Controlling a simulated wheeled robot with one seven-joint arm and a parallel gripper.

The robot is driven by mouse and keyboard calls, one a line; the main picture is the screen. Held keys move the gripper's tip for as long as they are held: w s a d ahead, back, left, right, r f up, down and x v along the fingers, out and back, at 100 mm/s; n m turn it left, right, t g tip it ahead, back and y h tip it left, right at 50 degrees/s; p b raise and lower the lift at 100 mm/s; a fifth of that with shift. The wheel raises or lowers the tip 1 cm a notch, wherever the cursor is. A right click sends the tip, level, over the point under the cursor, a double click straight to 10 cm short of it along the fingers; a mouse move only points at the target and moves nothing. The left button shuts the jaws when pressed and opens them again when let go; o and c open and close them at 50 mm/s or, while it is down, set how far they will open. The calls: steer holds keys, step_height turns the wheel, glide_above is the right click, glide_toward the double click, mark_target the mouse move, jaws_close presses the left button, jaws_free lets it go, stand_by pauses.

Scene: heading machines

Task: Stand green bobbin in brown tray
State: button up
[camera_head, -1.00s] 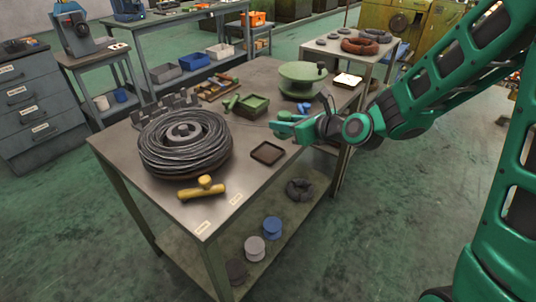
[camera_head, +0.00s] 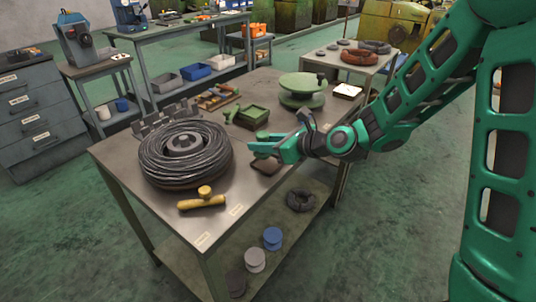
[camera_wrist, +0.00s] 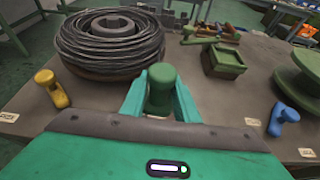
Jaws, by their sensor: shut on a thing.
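The green bobbin (camera_wrist: 162,86) shows in the wrist view between the two fingers of my gripper (camera_wrist: 158,98), which is shut on it. Its rounded top stands up above the fingers and it looks roughly upright; its lower end is hidden. In the head view my gripper (camera_head: 272,148) holds the bobbin (camera_head: 263,140) over the brown tray (camera_head: 262,170), a small shallow square tray on the table. The arm covers part of the tray. I cannot tell whether the bobbin touches it. The tray does not show in the wrist view.
A large wire coil (camera_head: 180,155) lies left of my gripper, with a yellow handle piece (camera_head: 202,200) in front. A green box (camera_head: 249,117) and a green spool (camera_head: 302,90) stand behind. A blue piece (camera_wrist: 283,116) sits to the right in the wrist view.

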steer(key=shift+w+d+f, duration=0.7)
steer(key=shift+w+d, duration=0.05)
steer(key=shift+w, duration=0.15)
steer(key=shift+f, duration=1.95)
steer(key=shift+f, duration=0.1)
steer(key=o, duration=1.1)
steer(key=v, duration=1)
steer(key=shift+s+d, duration=0.15)
steer(key=shift+d, duration=0.15)
steer(key=shift+s+d+r, duration=0.2)
steer(key=shift+d+r, duration=0.05)
steer(key=shift+r, duration=0.05)
